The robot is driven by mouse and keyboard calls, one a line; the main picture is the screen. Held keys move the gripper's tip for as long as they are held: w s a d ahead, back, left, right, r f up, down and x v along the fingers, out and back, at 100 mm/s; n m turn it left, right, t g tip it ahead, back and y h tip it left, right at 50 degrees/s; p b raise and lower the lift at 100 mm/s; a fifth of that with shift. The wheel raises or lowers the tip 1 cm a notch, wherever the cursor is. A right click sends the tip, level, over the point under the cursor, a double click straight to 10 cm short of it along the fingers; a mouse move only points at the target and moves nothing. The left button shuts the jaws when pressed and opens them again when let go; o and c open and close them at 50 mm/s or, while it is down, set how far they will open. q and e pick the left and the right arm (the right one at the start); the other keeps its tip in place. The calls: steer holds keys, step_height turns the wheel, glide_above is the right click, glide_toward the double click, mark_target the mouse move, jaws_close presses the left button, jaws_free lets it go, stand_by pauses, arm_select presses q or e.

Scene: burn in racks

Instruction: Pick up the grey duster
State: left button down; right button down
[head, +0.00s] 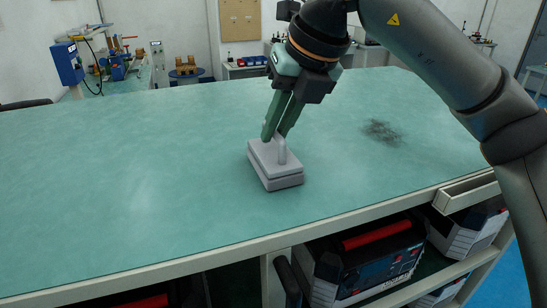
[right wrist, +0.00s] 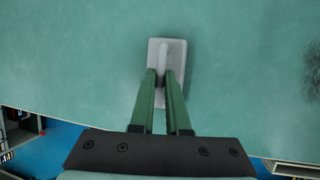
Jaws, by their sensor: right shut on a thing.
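The grey duster (head: 275,169) is a flat rectangular block with an upright handle on top. It rests on, or very close above, the green tabletop (head: 150,170) near the front edge; I cannot tell which. My right gripper (head: 274,138) comes down from above and is shut on the duster's handle. In the right wrist view the duster (right wrist: 158,52) lies beyond the two green fingers (right wrist: 163,80), which close on its handle. The fingers hide part of the duster. My left gripper is not in view.
A dark dusty smudge (head: 382,131) marks the tabletop to the right of the duster. The rest of the tabletop is clear. A small drawer (head: 468,192) stands open under the right front edge. Black and red boxed units (head: 370,255) sit on the shelf below.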

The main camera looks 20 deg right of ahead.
steer(key=shift+r, duration=0.15)
steer(key=shift+r, duration=0.55)
steer(key=s+a+r+b, duration=0.1)
steer(key=s+a+r, duration=0.4)
steer(key=s+r, duration=0.6)
steer(key=shift+s+a+r, duration=0.2)
steer(key=shift+s+r, duration=0.1)
steer(key=shift+s, duration=0.65)
steer(key=c, duration=1.4)
jaws_free()
steer(key=shift+c, duration=0.2)
jaws_close()
